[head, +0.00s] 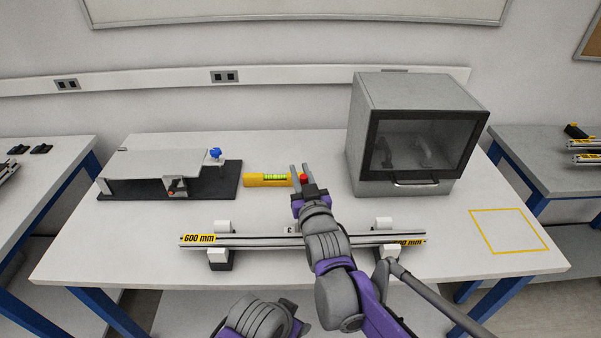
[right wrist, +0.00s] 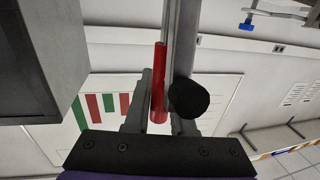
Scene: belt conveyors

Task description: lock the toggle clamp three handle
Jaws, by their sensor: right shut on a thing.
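A red handle (head: 303,178) shows at my right gripper (head: 301,182) in the head view, above the aluminium rail. In the right wrist view, the long red handle (right wrist: 159,85) lies between the fingers of my right gripper (right wrist: 165,112), which is shut on it. A round black knob (right wrist: 188,98) is right beside it. A small label with a 3 (head: 290,229) shows on the rail just left of my right arm. The rest of the clamp is hidden by my arm. My left gripper is not in view.
The rail (head: 262,241) marked 600 mm rests on white blocks across the table front. A yellow spirit level (head: 262,180), a black base plate (head: 222,184) and a grey cabinet (head: 412,95) stand behind. A yellow-taped square (head: 480,232) at right is empty.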

